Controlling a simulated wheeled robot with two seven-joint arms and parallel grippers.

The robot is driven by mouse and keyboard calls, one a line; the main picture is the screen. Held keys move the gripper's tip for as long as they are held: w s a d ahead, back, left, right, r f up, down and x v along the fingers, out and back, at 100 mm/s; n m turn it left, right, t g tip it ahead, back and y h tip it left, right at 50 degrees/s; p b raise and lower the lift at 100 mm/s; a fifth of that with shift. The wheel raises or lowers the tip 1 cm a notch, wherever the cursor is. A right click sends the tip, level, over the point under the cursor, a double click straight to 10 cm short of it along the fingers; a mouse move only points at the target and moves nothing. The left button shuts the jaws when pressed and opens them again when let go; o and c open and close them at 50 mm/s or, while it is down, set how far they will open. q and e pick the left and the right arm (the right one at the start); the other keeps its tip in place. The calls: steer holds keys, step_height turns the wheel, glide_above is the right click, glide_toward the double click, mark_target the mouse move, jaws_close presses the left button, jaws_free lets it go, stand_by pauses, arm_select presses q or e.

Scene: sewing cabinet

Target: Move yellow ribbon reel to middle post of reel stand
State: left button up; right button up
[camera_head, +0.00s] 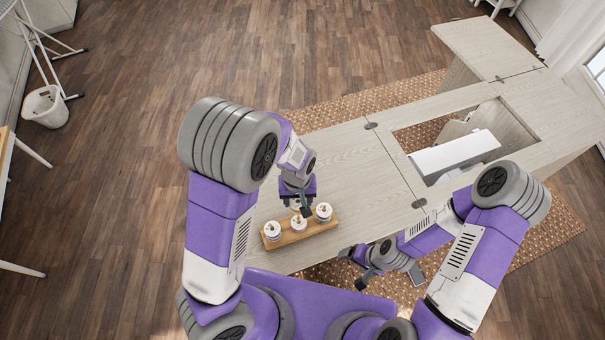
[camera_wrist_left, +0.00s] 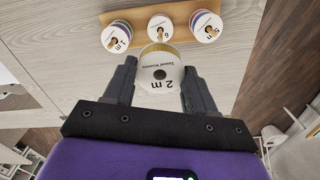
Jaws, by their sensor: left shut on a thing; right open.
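My left gripper (camera_head: 304,207) is shut on a reel with a white face marked "2 m" (camera_wrist_left: 160,74). A yellow band shows at this reel's far rim in the left wrist view. The wooden reel stand (camera_head: 303,234) lies on the table below the gripper; its edge also shows in the left wrist view (camera_wrist_left: 137,13). White-faced reels sit at its left (camera_wrist_left: 116,38), middle (camera_wrist_left: 160,28) and right (camera_wrist_left: 206,27) posts. The held reel appears just in front of the middle one; I cannot tell whether they touch. My right gripper (camera_head: 354,268) is open and empty by the table's front edge.
The pale wooden table (camera_head: 370,180) is clear behind the stand. A white sewing machine (camera_head: 455,153) stands in the table's cut-out at the right. A white bin (camera_head: 45,107) is on the floor far left.

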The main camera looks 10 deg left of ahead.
arm_select(q)
steer(key=shift+s+d+f+b, duration=0.1)
steer(key=shift+f+b, duration=0.3)
step_height(320, 180, down, 4)
steer(key=b, duration=0.4)
steer(key=shift+s+f, duration=0.1)
steer(key=shift+s, duration=0.05)
steer(key=shift+f+b, duration=0.35)
steer(key=shift+f, duration=0.2)
steer(key=shift+f+b, duration=1.15)
steer(key=shift+f, duration=0.45)
